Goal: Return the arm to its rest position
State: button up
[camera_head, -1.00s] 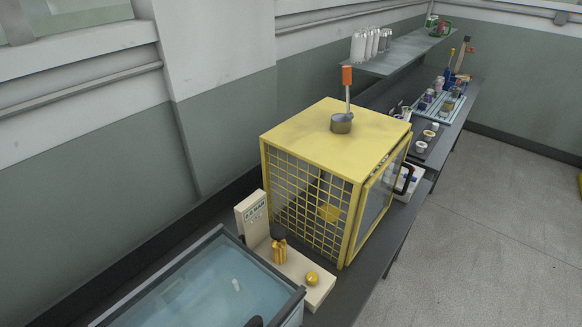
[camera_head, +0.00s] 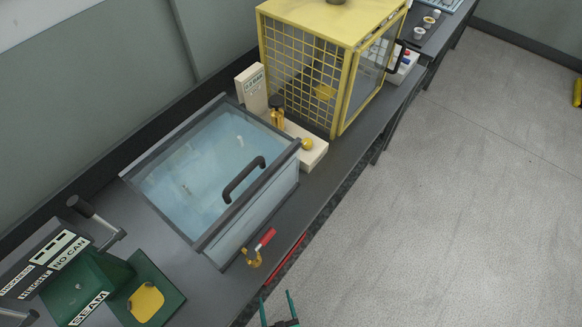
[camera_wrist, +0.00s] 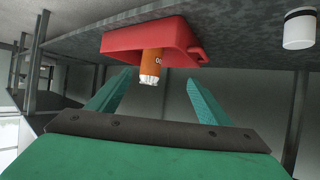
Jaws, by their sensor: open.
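My gripper (camera_head: 278,300) is at the bottom edge of the head view, in front of the bench edge and above the floor. Its two teal fingers are spread apart with nothing between them. The fingers also show in the wrist view (camera_wrist: 160,76), open. Beyond their tips is a red tray (camera_wrist: 135,40) with an orange cylinder (camera_wrist: 152,62) that has a pale end. The cylinder looks clear of the fingers. Most of my arm is out of view.
A water tank (camera_head: 200,160) with a dark handle, a red-handled brass valve (camera_head: 254,256), a green seam station (camera_head: 100,285) and a yellow mesh cage (camera_head: 300,70) line the bench. A white cylinder (camera_wrist: 299,30) shows in the wrist view.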

jog(key=s+d+r+m+t+h, duration=0.1)
jog(key=s+d+r, duration=0.1)
jog(key=r, duration=1.5)
jog(key=shift+s+d+h, duration=0.2)
jog(key=shift+d+h, duration=0.1)
jog(key=shift+d, duration=0.3)
jog(key=d+r, duration=0.1)
jog(key=r, duration=0.7)
jog(key=r+m+t+h, duration=0.1)
jog(key=r, duration=0.7)
jog(key=d+r+m+t, duration=0.1)
jog(key=r, duration=0.8)
jog(key=shift+s+d+h, duration=0.3)
jog(key=shift+s, duration=0.05)
jog(key=shift+c, duration=0.2)
